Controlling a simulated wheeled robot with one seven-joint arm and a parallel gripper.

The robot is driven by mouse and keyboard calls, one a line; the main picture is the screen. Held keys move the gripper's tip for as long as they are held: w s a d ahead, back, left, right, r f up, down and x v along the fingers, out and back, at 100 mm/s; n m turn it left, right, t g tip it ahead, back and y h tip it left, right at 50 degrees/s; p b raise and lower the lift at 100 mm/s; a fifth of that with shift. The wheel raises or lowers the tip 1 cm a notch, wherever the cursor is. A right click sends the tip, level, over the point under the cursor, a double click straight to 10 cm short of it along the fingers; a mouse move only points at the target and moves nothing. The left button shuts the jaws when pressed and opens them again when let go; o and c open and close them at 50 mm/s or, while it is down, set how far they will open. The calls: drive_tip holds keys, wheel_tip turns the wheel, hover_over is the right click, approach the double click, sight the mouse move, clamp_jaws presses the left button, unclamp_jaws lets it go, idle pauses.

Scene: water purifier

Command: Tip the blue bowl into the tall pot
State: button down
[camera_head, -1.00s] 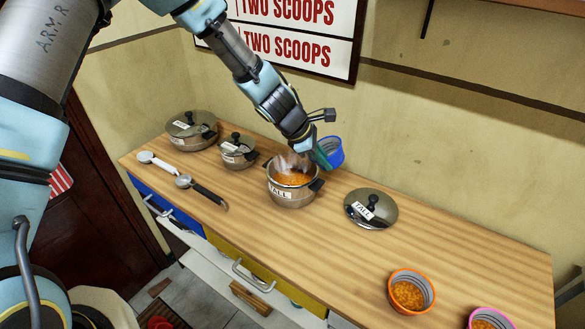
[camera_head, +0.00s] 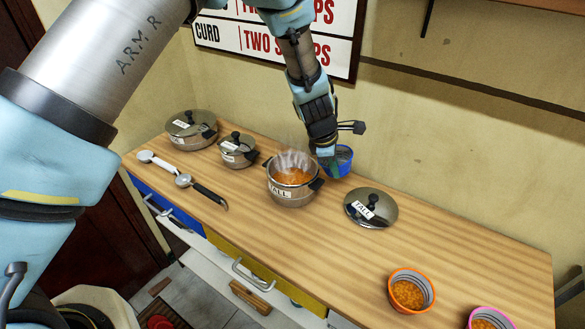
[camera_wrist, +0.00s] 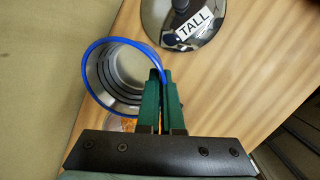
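The blue bowl (camera_head: 342,160) is right of and behind the tall pot, close to the counter. The wrist view shows its blue rim (camera_wrist: 100,43) and a ridged grey inside that looks empty. My gripper (camera_head: 328,166) is shut on the bowl's rim; its green fingers (camera_wrist: 160,100) pinch the near edge. The bowl looks upright, but I cannot tell if it touches the counter. The tall pot (camera_head: 292,198), labelled TALL, stands open with orange food inside and steam rising. Its lid (camera_head: 372,203), also labelled TALL, lies on the counter to the right.
Two lidded pots (camera_head: 191,130) (camera_head: 238,152) stand at the back left, with two scoops (camera_head: 200,190) in front. An orange-rimmed bowl (camera_head: 410,292) and a pink-rimmed bowl (camera_head: 488,319) hold orange food at the front right. The wall is close behind the counter (camera_head: 450,250).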

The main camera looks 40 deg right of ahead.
drive_tip(key=shift+s+d+f+t+y, duration=0.2)
drive_tip(key=shift+s+d+t+y, duration=0.2)
drive_tip(key=shift+s, duration=0.05)
drive_tip(key=shift+s+d+f+t+y, duration=0.3)
drive_tip(key=shift+f+t+y, duration=0.05)
drive_tip(key=shift+f, duration=0.2)
drive_tip(key=shift+s+d+f+t+y, duration=0.25)
drive_tip(key=shift+d+f+t+y, duration=0.1)
drive_tip(key=shift+f, duration=0.2)
drive_tip(key=shift+s, duration=0.1)
